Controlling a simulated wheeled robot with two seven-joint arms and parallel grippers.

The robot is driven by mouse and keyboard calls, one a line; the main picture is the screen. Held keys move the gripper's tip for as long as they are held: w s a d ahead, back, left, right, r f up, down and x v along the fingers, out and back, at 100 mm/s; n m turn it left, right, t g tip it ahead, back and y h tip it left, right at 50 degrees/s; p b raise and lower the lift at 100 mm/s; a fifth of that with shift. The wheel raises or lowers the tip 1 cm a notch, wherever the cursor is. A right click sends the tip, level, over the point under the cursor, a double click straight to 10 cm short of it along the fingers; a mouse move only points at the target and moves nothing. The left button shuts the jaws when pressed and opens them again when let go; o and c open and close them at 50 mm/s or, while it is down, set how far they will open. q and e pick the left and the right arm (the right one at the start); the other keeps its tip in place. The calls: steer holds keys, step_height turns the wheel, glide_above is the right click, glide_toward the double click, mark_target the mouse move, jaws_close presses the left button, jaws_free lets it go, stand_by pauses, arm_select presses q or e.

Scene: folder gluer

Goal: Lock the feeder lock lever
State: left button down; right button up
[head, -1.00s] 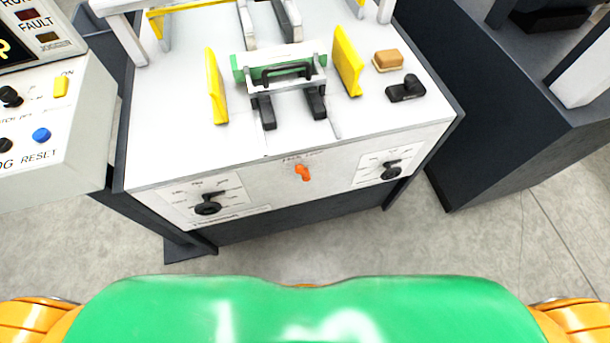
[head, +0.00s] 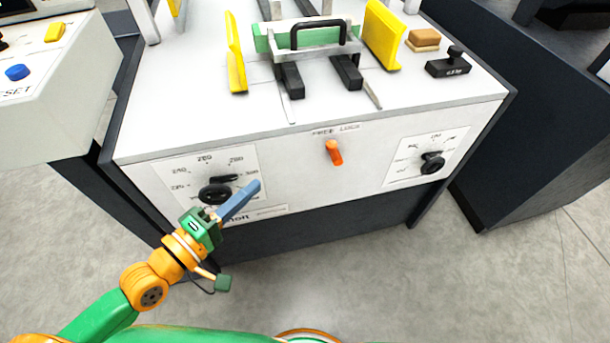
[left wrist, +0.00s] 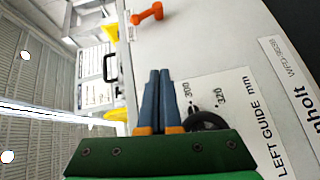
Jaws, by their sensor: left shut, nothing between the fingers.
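The orange feeder lock lever (head: 334,152) is on the white front panel, below a label that reads FREE LOCK. It points down and slightly right in the head view. It also shows at the top of the left wrist view (left wrist: 147,14). My left gripper (head: 255,186) has its blue fingers shut and empty. It is in front of the left guide dial (head: 216,192), to the left of and below the lever, apart from it. The fingers also show in the left wrist view (left wrist: 157,75). My right gripper is in neither view.
A second black knob (head: 432,161) is on the panel's right. Above, the table top (head: 180,115) carries yellow guides (head: 384,38), a black handle (head: 318,30) and a black clamp block (head: 448,66). A control box with a blue button (head: 18,72) stands at left.

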mark_target(333, 151)
arm_select(q)
steer(key=shift+s+d+r+n+h, duration=0.2)
steer(key=shift+s+d+r+h, duration=0.1)
steer(key=shift+r, duration=0.3)
steer(key=shift+s+d+r+n+h, duration=0.2)
steer(key=shift+d+r+h, duration=0.1)
steer(key=shift+r, duration=0.3)
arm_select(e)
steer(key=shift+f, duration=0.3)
arm_select(q)
steer(key=x, duration=1)
steer(key=shift+w+d+r+p, duration=0.1)
steer(key=shift+w+d+p, duration=0.1)
steer(key=shift+p, duration=0.1)
steer(key=shift+w+d+p, duration=0.15)
steer(key=shift+d+p, duration=0.15)
steer(key=shift+d, duration=1.45)
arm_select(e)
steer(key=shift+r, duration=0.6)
